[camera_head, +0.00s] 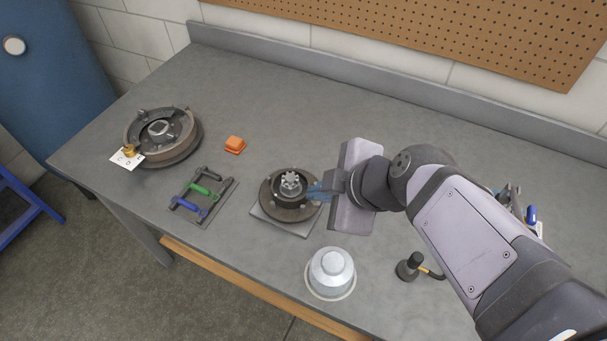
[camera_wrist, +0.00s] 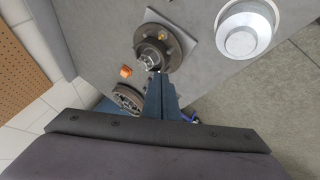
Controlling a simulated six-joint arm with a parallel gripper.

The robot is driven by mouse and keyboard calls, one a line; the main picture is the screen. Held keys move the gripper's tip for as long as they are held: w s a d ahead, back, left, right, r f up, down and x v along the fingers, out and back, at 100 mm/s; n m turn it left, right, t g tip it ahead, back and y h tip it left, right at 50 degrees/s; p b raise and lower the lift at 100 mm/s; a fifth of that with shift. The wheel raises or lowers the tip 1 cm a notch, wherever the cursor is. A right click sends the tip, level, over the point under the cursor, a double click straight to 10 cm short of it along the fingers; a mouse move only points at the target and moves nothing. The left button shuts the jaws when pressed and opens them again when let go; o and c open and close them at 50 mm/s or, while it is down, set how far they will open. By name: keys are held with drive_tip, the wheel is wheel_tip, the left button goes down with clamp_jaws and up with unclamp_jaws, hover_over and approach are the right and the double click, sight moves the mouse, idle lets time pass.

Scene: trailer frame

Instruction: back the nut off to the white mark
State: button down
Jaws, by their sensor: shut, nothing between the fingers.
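A grey castellated nut (camera_head: 291,179) sits at the centre of a dark round hub (camera_head: 273,203) on a light square plate (camera_head: 263,218). In the wrist view the nut (camera_wrist: 149,57) shows on the hub (camera_wrist: 172,58), just beyond my fingertips. I cannot make out a white mark on the nut or hub. My gripper (camera_head: 314,191) has its blue fingers shut and empty at the right side of the hub. In the wrist view my gripper (camera_wrist: 160,76) points at the nut's near side; whether it touches is unclear.
An orange block (camera_head: 235,144), a rack with coloured handles (camera_head: 203,196) and a large drum (camera_head: 174,148) stand left. The bench behind the hub is clear.

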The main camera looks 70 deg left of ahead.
sight(296, 179)
drive_tip(key=p+x, duration=0.1)
drive_tip(key=x, duration=0.5)
drive_tip(key=shift+a+f, duration=0.1)
drive_tip(key=shift+f, duration=0.05)
drive_tip(key=shift+w+a+f+p, duration=0.1)
drive_tip(key=shift+w+a+p, duration=0.1)
drive_tip(key=shift+a+p, duration=0.7)
drive_tip(key=shift+w+a+f+p, duration=0.1)
drive_tip(key=shift+w+a+p, duration=0.15)
drive_tip(key=shift+a, duration=0.35)
drive_tip(key=shift+w+a+f+p, duration=0.15)
drive_tip(key=shift+a+p, duration=0.15)
drive_tip(key=shift+a, duration=0.3)
drive_tip(key=shift+a+b, duration=0.1)
drive_tip(key=shift+b, duration=0.3)
drive_tip(key=shift+w+a+f+n+b, duration=0.2)
drive_tip(key=shift+a+n+b, duration=0.1)
drive_tip(key=shift+b, duration=0.9)
drive_tip(key=b, duration=0.3)
drive_tip(key=shift+w+a+n+g, duration=0.15)
drive_tip(key=shift+a+n+g, duration=0.05)
drive_tip(key=shift+n+g, duration=0.1)
drive_tip(key=shift+w+r+b, duration=0.1)
drive_tip(key=shift+b, duration=0.4)
drive_tip(key=shift+a+r, duration=0.1)
drive_tip(key=shift+r, duration=0.15)
drive_tip(key=shift+b, duration=0.35)
